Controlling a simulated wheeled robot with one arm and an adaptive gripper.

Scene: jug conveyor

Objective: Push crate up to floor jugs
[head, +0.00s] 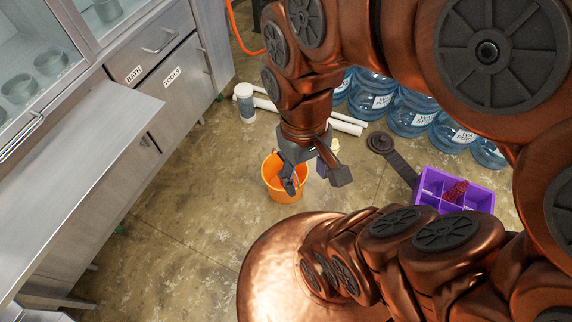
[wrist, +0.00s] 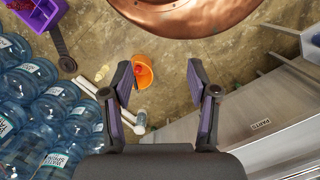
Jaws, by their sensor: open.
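A purple crate (head: 477,203) with compartments and a dark red item inside stands on the floor at the right of the head view. It also shows at the top left of the wrist view (wrist: 38,14). Several blue water jugs (head: 411,116) stand in a row behind the crate, and more jugs (wrist: 45,112) fill the left of the wrist view. The crate is close to the jugs at the row's right end; I cannot tell whether they touch. My gripper (head: 316,182) is open and empty, left of the crate and apart from it. It appears above an orange bucket (head: 282,190).
A dark paddle-like object (head: 397,158) lies between the bucket and crate. White pipes (head: 346,125) and a lidded jar (head: 245,105) are behind the bucket. Metal cabinets (head: 150,75) and a counter (head: 75,150) line the left. Floor between counter and bucket is clear.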

